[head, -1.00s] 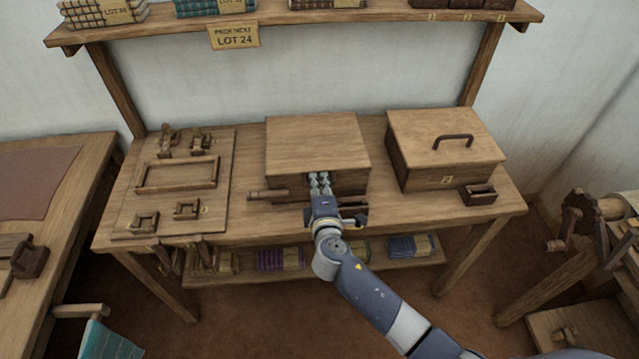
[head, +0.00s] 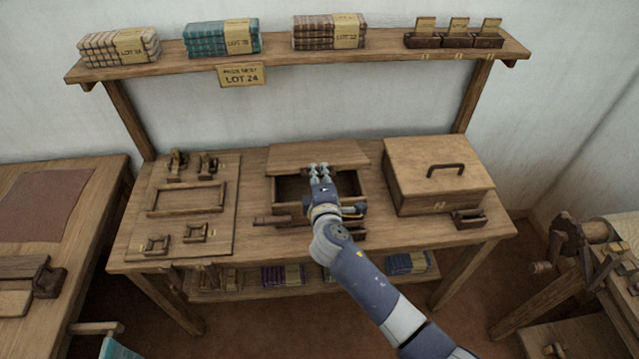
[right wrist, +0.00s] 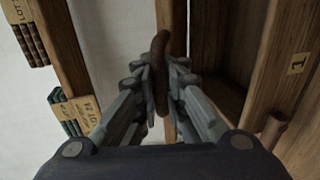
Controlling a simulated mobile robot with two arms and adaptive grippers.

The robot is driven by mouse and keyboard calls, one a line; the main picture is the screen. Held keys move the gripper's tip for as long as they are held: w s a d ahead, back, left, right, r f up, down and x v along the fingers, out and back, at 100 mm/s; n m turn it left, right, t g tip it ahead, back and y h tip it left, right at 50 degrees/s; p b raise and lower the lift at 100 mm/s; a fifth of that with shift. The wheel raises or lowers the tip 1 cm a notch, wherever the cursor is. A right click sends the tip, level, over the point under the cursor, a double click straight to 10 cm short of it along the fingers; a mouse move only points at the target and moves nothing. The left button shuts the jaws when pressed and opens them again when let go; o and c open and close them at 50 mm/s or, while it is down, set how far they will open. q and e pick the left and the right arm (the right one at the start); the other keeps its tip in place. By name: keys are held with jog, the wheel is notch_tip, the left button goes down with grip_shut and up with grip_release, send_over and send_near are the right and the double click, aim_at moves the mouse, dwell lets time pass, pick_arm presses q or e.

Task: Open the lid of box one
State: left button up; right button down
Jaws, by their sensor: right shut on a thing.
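Box one (head: 287,209) is the middle wooden box on the bench; its number label shows in the right wrist view (right wrist: 298,63). Its lid (head: 315,154) is partly open, and the dark inside shows between the lid's front edge and the front wall. My right gripper (head: 320,170) is at the lid's front edge. In the right wrist view it is shut on the brown lid handle (right wrist: 160,72), with a finger on each side. My arm hides part of the box's front. My left gripper is not in view.
A second lidded box (head: 438,185) stands close on the right, with a small wooden holder (head: 469,218) before it. A board with wooden frames (head: 188,200) lies on the left. A shelf (head: 300,58) with cloth stacks runs above the back.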

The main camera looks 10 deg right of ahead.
jog(key=shift+w+r+p, duration=0.3)
jog(key=shift+w+r, duration=0.15)
jog(key=shift+r, duration=0.3)
jog(key=shift+w+r+p, duration=0.35)
jog(key=shift+w+r, duration=0.1)
jog(key=shift+r, duration=0.3)
jog(key=shift+w+r+p, duration=0.3)
jog(key=shift+w+r, duration=0.15)
jog(key=shift+r, duration=0.3)
jog(key=c, duration=1.7)
grip_release()
jog(key=shift+s, duration=0.2)
jog(key=shift+s, duration=0.15)
jog(key=v, duration=1.1)
jog(key=shift+s, duration=0.4)
